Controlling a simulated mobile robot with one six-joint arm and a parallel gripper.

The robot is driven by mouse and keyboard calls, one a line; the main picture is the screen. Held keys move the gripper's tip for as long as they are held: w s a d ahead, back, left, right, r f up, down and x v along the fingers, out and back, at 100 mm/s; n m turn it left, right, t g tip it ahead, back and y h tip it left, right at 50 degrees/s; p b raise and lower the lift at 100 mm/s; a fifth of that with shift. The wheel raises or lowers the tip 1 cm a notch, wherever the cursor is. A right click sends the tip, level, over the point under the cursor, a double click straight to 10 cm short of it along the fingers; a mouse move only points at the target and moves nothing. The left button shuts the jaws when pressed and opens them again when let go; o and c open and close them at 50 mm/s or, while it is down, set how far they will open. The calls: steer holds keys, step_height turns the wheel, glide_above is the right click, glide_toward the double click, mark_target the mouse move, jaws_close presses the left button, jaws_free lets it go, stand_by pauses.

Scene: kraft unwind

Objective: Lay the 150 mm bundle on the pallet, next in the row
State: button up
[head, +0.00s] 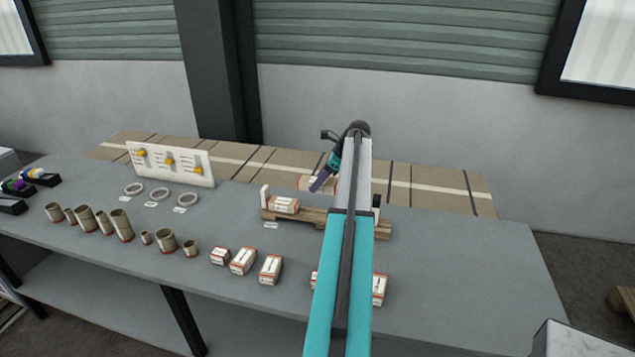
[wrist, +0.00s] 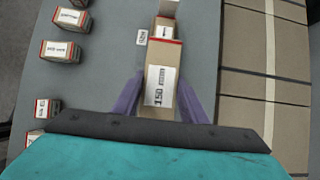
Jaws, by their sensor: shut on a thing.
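The 150 mm bundle (wrist: 159,92), a kraft block with a white "150" label and a red edge, is between the purple fingers of my gripper (wrist: 160,76) in the wrist view.
Several labelled bundles (head: 243,261) stand at the table's front, some partly behind my arm. Cardboard tubes (head: 121,225), rings (head: 160,194) and a white board (head: 171,164) with yellow sliders are to the left. Brown boards (head: 430,187) run behind. The table's right side is clear.

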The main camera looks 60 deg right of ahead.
steer(key=shift+f+b, duration=2.15)
steer(key=shift+f, duration=1.2)
steer(key=shift+w+f, duration=0.1)
steer(key=shift+f, duration=0.15)
steer(key=shift+f+b, duration=0.3)
steer(key=shift+f, duration=1.65)
steer(key=shift+f, duration=0.25)
steer(key=o, duration=1.5)
steer(key=shift+o, duration=0.2)
steer(key=b+v, duration=0.3)
steer(key=v, duration=1)
steer(key=shift+s+r, duration=0.25)
steer(key=shift+r, duration=0.05)
